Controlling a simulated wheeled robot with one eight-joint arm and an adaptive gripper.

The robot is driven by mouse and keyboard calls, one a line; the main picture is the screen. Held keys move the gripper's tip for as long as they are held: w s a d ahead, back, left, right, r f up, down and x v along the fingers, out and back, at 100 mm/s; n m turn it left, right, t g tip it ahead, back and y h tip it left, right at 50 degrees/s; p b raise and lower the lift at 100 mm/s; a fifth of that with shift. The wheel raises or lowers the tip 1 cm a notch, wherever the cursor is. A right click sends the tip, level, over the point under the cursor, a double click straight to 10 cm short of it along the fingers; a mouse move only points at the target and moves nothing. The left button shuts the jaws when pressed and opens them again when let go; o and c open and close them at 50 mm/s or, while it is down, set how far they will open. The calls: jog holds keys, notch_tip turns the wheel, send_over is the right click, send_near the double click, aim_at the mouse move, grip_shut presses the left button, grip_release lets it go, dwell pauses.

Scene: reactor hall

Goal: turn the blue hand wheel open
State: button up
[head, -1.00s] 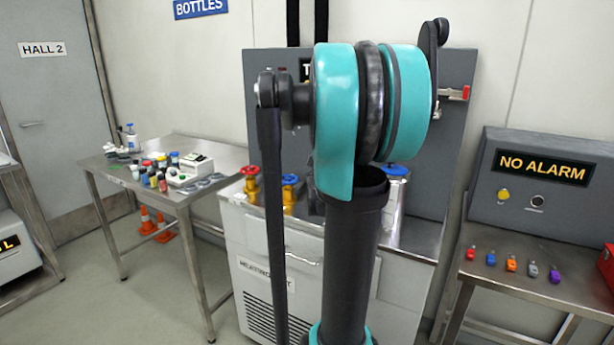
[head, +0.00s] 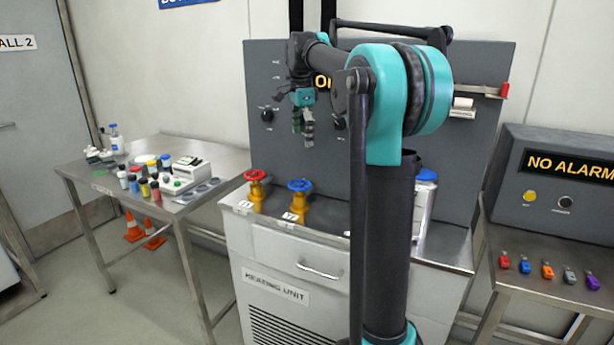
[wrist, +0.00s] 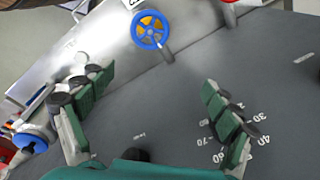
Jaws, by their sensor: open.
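The blue hand wheel (head: 299,185) sits on a yellow valve body on top of the heating unit, right of the red hand wheel (head: 255,175). In the wrist view the blue wheel (wrist: 150,29) shows at the top centre, with the red wheel cut off at the top edge. My gripper (head: 303,132) hangs above the blue wheel, apart from it, in front of the grey panel. In the wrist view my gripper (wrist: 160,85) has its fingers wide apart with nothing between them.
The heating unit (head: 276,291) has a grey back panel (head: 262,75) with knobs. A blue-lidded container (head: 427,174) stands partly behind my arm. A side table (head: 130,172) with bottles is at left; a bench (head: 590,262) with small coloured items is at right.

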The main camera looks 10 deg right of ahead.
aim_at(298, 183)
jog(key=f, duration=0.5)
jog(key=a+f+m+g, duration=0.1)
jog(key=f, duration=0.3)
jog(key=s+f+m, duration=0.1)
jog(key=f, duration=0.4)
jog(key=shift+a+f, duration=0.35)
jog(key=c, duration=1.2)
